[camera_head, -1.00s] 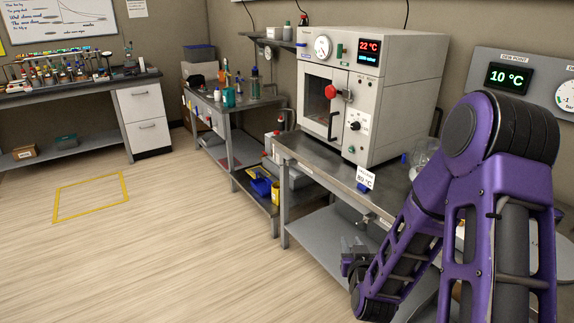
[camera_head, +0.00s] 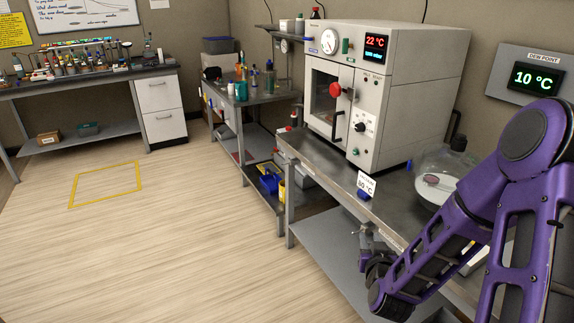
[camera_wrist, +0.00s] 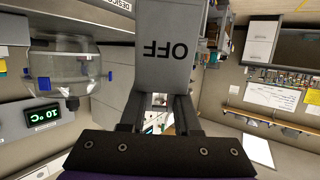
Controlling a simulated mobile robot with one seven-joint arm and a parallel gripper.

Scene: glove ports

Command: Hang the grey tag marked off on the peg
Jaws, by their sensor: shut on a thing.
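The grey tag (camera_wrist: 168,45) fills the top middle of the wrist view, with the dark word OFF reading upside down. My gripper (camera_wrist: 158,108) is shut on its lower edge in that view. In the head view my gripper (camera_head: 366,243) is at the lower right, beside the front edge of the oven's bench, at the end of my purple arm. The tag cannot be made out there. I cannot pick out the peg with certainty in either view.
A clear vessel (camera_wrist: 68,68) shows in the wrist view. The floor (camera_head: 190,235) at left is open.

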